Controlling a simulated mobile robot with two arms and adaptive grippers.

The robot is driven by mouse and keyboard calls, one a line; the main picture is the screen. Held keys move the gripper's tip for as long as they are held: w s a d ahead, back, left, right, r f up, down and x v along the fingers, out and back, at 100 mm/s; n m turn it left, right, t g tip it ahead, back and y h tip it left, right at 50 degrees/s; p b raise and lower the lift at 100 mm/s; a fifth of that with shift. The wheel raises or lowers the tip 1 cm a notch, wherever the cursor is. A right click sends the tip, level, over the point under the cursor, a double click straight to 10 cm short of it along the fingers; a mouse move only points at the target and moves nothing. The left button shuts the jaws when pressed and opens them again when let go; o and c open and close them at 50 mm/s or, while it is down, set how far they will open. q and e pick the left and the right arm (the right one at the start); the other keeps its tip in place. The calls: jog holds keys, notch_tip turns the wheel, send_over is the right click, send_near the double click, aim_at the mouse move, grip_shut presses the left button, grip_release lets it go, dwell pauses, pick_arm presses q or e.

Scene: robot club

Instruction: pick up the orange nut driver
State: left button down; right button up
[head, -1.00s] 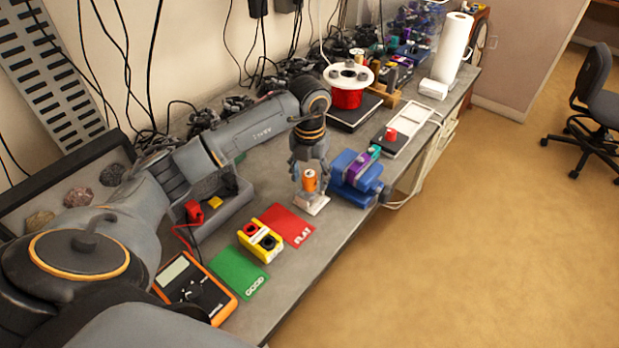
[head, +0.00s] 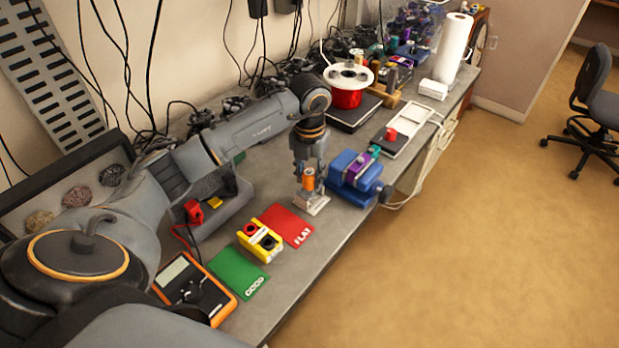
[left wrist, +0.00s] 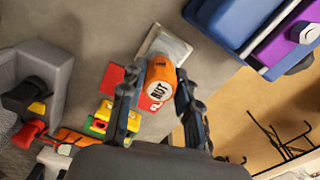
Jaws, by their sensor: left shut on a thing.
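The orange nut driver (head: 308,180) stands upright over a small pale stand (head: 313,206) on the bench. My left gripper (head: 309,181) points down from above, with its fingers closed on both sides of the driver's handle. In the left wrist view the driver's round end (left wrist: 159,92) faces the camera, marked "NUT", between the two fingers (left wrist: 158,98). The driver's lower part is hidden there, and I cannot tell whether it is clear of the stand. My right gripper is not in view.
A blue vise (head: 356,178) stands close to the right of the gripper. Left of it lie a red "FLAT" mat (head: 290,224), a yellow block (head: 258,240), a green "GOOD" mat (head: 238,271) and an orange multimeter (head: 195,290). The bench's front edge is near.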

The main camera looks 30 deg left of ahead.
pick_arm(q)
jog(key=shift+r+b, duration=0.35)
jog(key=shift+r, duration=0.05)
jog(key=s+d+r+b, duration=0.2)
jog(key=s+d+r, duration=0.7)
jog(key=d+r, duration=0.1)
jog(key=shift+s+r, duration=0.4)
jog(key=shift+r, duration=0.45)
